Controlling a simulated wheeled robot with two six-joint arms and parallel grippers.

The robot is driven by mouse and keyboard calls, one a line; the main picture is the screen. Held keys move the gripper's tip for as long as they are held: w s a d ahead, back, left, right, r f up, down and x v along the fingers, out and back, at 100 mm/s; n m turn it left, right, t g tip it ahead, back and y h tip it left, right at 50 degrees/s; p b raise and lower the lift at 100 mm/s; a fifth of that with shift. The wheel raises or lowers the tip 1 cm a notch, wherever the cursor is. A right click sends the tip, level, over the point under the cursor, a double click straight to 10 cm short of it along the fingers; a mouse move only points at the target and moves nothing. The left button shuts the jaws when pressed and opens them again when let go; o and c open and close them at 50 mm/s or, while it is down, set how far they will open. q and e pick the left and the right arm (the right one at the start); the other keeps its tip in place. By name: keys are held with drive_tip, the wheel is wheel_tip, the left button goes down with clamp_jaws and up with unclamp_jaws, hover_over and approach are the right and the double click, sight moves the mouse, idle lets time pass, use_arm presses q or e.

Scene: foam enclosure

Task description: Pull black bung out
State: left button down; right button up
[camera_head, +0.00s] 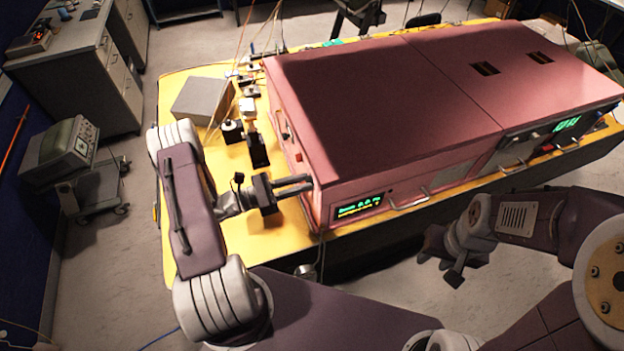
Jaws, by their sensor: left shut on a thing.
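The pink foam enclosure (370,100) stands on the yellow table, with its left side wall facing my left arm. My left gripper (309,184) is at the lower front part of that wall, its fingers pointing right and reaching it. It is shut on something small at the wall. I take this to be the black bung, but the fingers hide it and I cannot see how far it sits in the wall. My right gripper (438,270) hangs in front of the enclosure, apart from it. It looks open and empty.
The yellow table (281,231) has a grey box (203,101) and small black devices with cables (257,149) left of the enclosure, close behind my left gripper. Handles (409,201) stick out along the enclosure's front. A trolley with a monitor (69,143) stands at left.

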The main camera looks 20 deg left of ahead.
use_arm(q)
drive_tip(key=shift+a, duration=0.1)
drive_tip(key=shift+b+v, duration=0.35)
drive_tip(key=shift+v, duration=2.6)
